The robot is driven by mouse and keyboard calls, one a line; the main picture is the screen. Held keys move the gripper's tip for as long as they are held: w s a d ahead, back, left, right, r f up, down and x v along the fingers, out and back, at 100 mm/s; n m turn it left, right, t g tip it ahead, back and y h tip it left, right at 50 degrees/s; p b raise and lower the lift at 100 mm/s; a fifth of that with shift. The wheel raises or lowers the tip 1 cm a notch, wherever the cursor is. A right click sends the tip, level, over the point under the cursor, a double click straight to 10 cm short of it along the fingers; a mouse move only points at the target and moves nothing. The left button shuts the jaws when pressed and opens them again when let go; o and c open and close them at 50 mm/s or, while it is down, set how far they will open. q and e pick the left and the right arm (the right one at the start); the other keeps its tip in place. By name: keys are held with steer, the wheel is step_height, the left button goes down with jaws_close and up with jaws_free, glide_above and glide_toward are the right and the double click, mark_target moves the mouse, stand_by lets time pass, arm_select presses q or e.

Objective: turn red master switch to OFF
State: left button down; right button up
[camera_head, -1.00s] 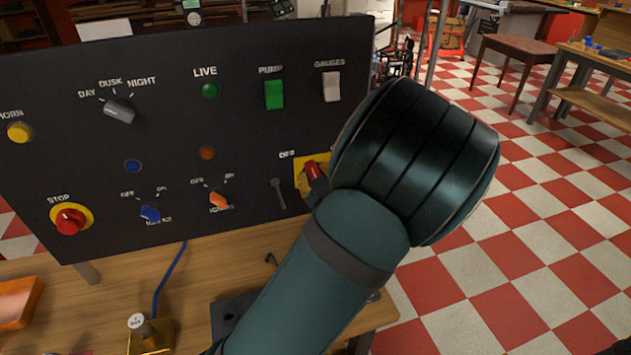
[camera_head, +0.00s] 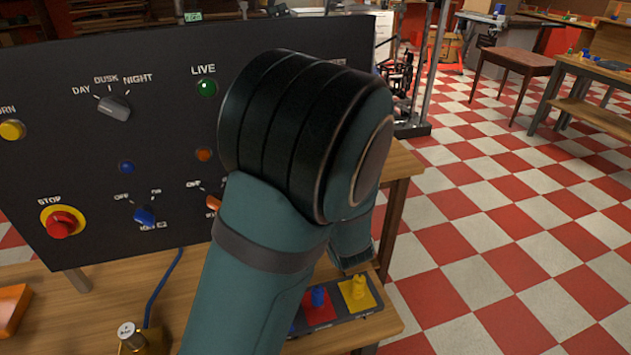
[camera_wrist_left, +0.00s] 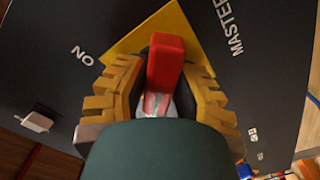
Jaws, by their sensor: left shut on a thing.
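The red master switch handle (camera_wrist_left: 167,60) stands on a yellow plate (camera_wrist_left: 187,30) on the black panel, seen in the left wrist view. My left gripper (camera_wrist_left: 165,78) is shut on it, with a yellow ridged finger on each side. The ON label (camera_wrist_left: 82,55) is to the left of the plate and the MASTER label (camera_wrist_left: 228,25) to its right. I cannot tell which label the handle points at. In the head view my own arm hides the switch and the left gripper. My right gripper is not in view.
The panel (camera_head: 60,110) also carries a red STOP button (camera_head: 62,222), a grey DAY/DUSK/NIGHT knob (camera_head: 115,107) and a blue knob (camera_head: 144,215). Coloured pieces, including a yellow one (camera_head: 357,288), stand on the bench at lower right. Checkered floor (camera_head: 500,240) is open to the right.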

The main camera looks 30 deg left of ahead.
arm_select(q)
steer(key=c, duration=0.7)
jaws_free()
steer(key=shift+a, duration=0.1)
steer(key=shift+c, duration=0.2)
steer(key=v, duration=1.2)
